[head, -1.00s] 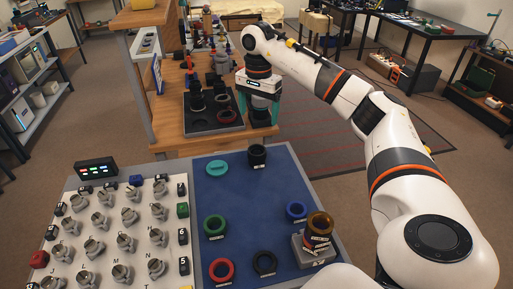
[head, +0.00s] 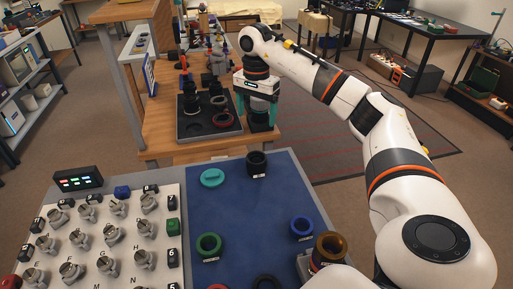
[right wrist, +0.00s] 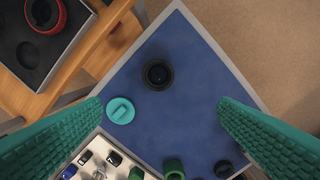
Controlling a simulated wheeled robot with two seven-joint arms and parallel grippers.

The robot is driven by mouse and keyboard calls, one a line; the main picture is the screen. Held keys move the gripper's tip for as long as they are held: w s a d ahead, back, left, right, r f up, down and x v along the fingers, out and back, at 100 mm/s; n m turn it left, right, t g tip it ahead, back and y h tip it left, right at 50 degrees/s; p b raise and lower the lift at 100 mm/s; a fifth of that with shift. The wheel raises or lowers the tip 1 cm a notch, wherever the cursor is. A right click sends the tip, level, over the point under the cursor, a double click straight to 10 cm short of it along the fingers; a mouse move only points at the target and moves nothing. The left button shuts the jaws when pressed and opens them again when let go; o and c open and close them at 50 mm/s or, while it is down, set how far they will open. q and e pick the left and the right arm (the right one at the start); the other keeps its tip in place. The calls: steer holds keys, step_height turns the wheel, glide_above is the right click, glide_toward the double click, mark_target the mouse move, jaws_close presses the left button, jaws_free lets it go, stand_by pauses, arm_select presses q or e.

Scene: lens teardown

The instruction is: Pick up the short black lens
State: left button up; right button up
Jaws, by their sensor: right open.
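A short black lens (head: 257,163) stands on the blue mat (head: 235,215) near its far edge in the head view. In the right wrist view the black lens (right wrist: 158,74) shows from above, a dark round ring ahead of the space between the fingers. My right gripper (head: 257,112) has teal fingers spread apart, above and beyond the lens in the head view. In the right wrist view my right gripper (right wrist: 161,106) is open, with nothing held between the fingers. A black object shows between the fingers in the head view; I cannot tell its depth. My left gripper is not in view.
A teal cap (head: 213,178) lies left of the lens. A green ring (head: 209,246), a blue ring (head: 302,228) and an amber-topped lens (head: 330,246) stand nearer. A white panel of knobs (head: 110,235) is at left. A wooden bench with a dark tray (head: 190,130) stands behind.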

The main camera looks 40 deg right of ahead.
steer(key=b, duration=0.5)
glide_above(256, 157)
step_height(256, 157, down, 6)
steer(key=f, duration=0.6)
steer(key=shift+s+a+f, duration=0.15)
steer(key=shift+s+f, duration=0.05)
steer(key=shift+s, duration=0.1)
steer(key=shift+w+d+f+p, duration=0.1)
steer(key=shift+w+f+p, duration=0.1)
steer(key=shift+f, duration=1.2)
steer(key=shift+w+d+f+p, duration=0.1)
steer(key=shift+f+p, duration=0.05)
steer(key=shift+f, duration=1.2)
steer(key=shift+s, duration=0.1)
steer(key=shift+c, duration=0.2)
steer(key=shift+r, duration=0.1)
steer(key=c, duration=1.2)
